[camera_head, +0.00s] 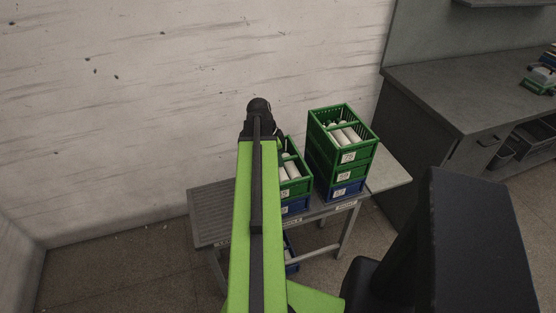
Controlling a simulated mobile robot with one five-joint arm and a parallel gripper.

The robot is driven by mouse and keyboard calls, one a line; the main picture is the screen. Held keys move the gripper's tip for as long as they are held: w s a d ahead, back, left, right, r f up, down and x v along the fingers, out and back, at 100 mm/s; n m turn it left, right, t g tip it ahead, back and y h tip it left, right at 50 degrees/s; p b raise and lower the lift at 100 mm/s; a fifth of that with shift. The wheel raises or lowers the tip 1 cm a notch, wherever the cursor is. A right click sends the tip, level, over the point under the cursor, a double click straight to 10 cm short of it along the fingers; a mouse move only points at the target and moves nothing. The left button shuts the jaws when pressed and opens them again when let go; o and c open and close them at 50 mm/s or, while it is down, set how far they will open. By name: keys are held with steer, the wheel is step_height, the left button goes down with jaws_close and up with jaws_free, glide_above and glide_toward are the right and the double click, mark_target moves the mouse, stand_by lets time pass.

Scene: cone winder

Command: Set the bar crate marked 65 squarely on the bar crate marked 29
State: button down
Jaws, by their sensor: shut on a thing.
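A green bar crate (298,187) holding white cones stands upright behind my arm, its left part hidden. Its label is partly covered but looks like 65. Directly under it is a blue crate (298,206), mostly hidden, whose label I cannot read. The two look roughly in line, but I cannot tell whether they touch. My gripper (262,125) is at the far end of my green arm, at the back of the green crate. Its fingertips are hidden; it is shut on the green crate.
To the right stands a stack: a green crate with white cones (354,156), another green crate (355,173) and a blue crate (349,190). The grey table (208,215) is bare at the left. A wall rises behind; a grey workbench (445,90) stands at the right.

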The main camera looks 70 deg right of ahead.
steer(key=shift+f, duration=0.1)
steer(key=c, duration=1.3)
jaws_free()
steer(key=p+v, duration=1.6)
steer(key=v, duration=0.1)
steer(key=shift+r+p, duration=0.25)
steer(key=shift+p, duration=0.15)
